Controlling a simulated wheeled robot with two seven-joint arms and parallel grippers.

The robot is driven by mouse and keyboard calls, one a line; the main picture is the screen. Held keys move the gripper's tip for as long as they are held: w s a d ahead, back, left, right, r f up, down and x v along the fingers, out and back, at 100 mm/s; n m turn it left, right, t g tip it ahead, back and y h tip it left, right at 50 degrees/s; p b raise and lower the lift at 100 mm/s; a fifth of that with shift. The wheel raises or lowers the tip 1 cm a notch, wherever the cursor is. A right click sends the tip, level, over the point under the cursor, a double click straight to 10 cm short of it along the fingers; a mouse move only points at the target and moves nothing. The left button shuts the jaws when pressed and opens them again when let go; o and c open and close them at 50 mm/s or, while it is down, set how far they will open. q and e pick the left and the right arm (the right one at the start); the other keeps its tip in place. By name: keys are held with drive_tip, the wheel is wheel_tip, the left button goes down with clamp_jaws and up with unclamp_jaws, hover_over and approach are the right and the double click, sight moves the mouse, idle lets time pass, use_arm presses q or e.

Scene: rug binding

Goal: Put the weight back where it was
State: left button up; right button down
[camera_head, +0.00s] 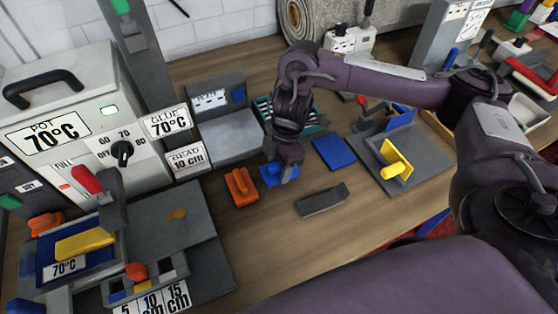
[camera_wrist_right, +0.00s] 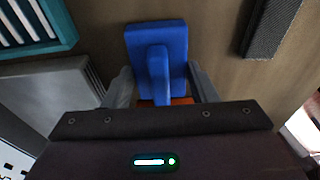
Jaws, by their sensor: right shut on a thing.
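A blue block with a raised handle, which looks like a weight (camera_head: 270,172), is at my right gripper (camera_head: 284,178). In the right wrist view the same blue weight (camera_wrist_right: 176,45) has its handle between the fingers, and the gripper is shut on it. It is on or just above the table; I cannot tell which. A similar orange block with a handle (camera_head: 241,187) sits on the table just left of it. Part of this orange block (camera_wrist_right: 182,100) shows behind the blue one in the wrist view. My left gripper is out of view.
A dark grey bar (camera_head: 322,200) and a flat blue square (camera_head: 334,152) lie right of the gripper. A teal slotted rack (camera_head: 312,122) stands behind, and the glue pot machine (camera_head: 75,125) stands left.

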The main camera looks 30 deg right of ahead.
drive_tip(key=c, duration=0.6)
unclamp_jaws()
drive_tip(key=shift+s+f, duration=0.1)
drive_tip(key=r+p, duration=0.1)
drive_tip(key=r, duration=0.2)
drive_tip(key=d+r+p, duration=0.1)
drive_tip(key=r, duration=0.3)
drive_tip(key=r+p, duration=0.1)
drive_tip(key=r, duration=0.2)
drive_tip(key=shift+d+r, duration=0.25)
drive_tip(key=shift+r, duration=0.15)
drive_tip(key=shift+d+r+p, duration=0.1)
drive_tip(key=shift+r+p, duration=0.3)
drive_tip(key=shift+r, duration=0.3)
